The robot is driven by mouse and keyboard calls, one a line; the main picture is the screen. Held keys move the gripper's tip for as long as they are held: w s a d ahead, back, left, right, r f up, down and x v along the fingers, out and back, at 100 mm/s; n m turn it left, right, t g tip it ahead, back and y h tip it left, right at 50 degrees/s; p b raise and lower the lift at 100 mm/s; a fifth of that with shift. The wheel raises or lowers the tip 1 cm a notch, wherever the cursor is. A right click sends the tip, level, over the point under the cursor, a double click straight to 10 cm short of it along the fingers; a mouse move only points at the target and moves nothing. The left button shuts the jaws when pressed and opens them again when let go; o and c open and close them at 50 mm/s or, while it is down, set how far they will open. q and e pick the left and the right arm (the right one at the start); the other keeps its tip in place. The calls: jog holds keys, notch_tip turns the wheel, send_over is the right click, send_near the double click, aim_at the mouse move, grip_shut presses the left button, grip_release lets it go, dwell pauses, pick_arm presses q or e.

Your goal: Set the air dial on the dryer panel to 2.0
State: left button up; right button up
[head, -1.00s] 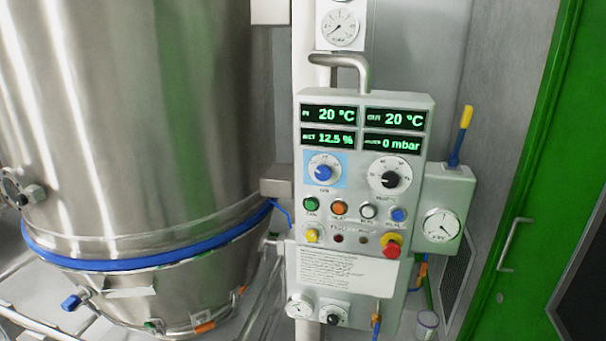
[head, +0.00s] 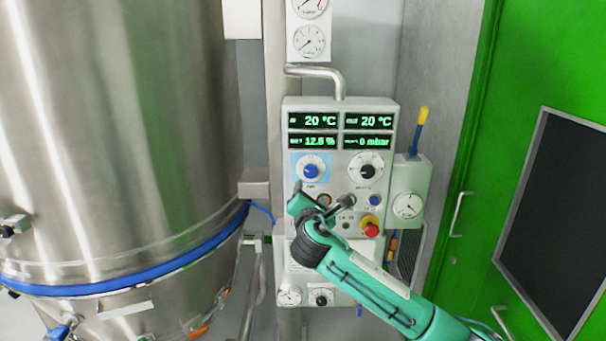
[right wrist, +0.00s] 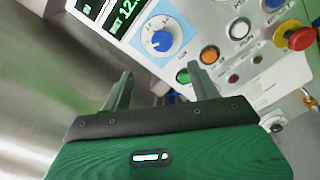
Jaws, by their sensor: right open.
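The dryer panel (head: 295,220) is a pale upright box with green displays. On it, a dial with a blue knob (head: 311,171) sits on a light-blue square at the upper left; its small label looks like "AIR". The blue knob also shows in the right wrist view (right wrist: 161,40). Its exact setting is too small to read. My right gripper (head: 322,203) is open and empty, in front of the panel just below the blue knob and apart from it. In the right wrist view its two fingers (right wrist: 160,84) point toward the panel, below the dial.
A black-knobbed dial (head: 367,171) is right of the blue one. Push buttons, including an orange one (right wrist: 209,55) and a red emergency stop (head: 369,225), lie below. A steel vessel (head: 110,130) stands left; a green door (head: 520,90) is right.

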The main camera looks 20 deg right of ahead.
jog(key=p, duration=0.2)
send_near(311, 173)
jog(key=p+x, duration=0.2)
jog(key=x, duration=0.5)
jog(key=shift+w+d+r, duration=0.1)
jog(key=shift+w+r, duration=0.05)
jog(key=shift+w, duration=0.2)
pick_arm(q)
jog(key=shift+w+d+r+p, duration=0.1)
jog(key=shift+d+r+p, duration=0.1)
jog(key=shift+r, duration=1.05)
jog(key=shift+w+d+r+p, duration=0.1)
jog(key=shift+r+p, duration=0.1)
jog(key=shift+r, duration=1)
pick_arm(e)
jog(key=shift+x, duration=0.9)
jog(key=c, duration=1)
